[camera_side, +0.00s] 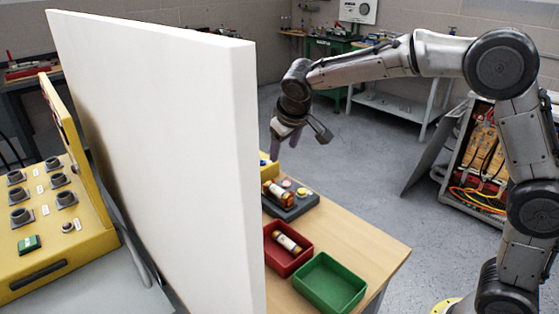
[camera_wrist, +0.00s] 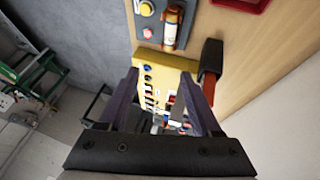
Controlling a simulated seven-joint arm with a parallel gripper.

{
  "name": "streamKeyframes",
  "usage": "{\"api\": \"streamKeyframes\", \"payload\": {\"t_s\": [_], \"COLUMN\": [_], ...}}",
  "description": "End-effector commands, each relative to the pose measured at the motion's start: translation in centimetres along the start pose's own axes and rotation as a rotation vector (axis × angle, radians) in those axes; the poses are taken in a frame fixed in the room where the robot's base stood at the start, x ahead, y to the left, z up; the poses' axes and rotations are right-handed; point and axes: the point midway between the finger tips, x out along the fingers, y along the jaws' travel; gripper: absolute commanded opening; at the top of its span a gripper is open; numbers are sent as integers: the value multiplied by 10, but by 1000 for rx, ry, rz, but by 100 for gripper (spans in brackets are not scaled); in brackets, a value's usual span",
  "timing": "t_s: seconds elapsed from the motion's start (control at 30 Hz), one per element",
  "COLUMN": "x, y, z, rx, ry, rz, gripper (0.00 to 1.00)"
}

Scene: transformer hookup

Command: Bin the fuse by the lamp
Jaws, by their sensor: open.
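In the side view, an amber fuse with a pale band (camera_side: 278,194) lies in a dark block (camera_side: 291,209), beside small round coloured caps (camera_side: 302,192); I cannot tell which is the lamp. The wrist view shows this fuse (camera_wrist: 172,28) upright in the picture, with a red cap (camera_wrist: 148,33) to its left. Another fuse (camera_side: 287,243) lies in a red bin (camera_side: 272,262). A green bin (camera_side: 330,284) beside it looks empty. My gripper (camera_side: 284,152) is open above and behind the block; its fingers (camera_wrist: 160,80) hold nothing in the wrist view.
A tall white panel (camera_side: 160,150) hides the table's left part. A yellow box (camera_wrist: 160,75) with small controls lies beyond the block, next to a black-and-red lever (camera_wrist: 211,65). The table (camera_side: 365,240) is clear right of the bins.

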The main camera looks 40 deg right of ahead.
Motion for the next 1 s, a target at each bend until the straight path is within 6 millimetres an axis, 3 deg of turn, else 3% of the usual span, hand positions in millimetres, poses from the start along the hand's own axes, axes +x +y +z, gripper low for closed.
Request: {"api": "streamKeyframes", "payload": {"t_s": [0.1,0.23,0.37,1.0], "x": [24,33,45,150], "y": [-15,-21,-21,-21], "z": [7,10,12,18], "rx": [-30,-42,-41,-40], "ry": [-46,-59,-62,-59], "rz": [-2,-4,-4,-4], "gripper": [65,65,65,65]}}
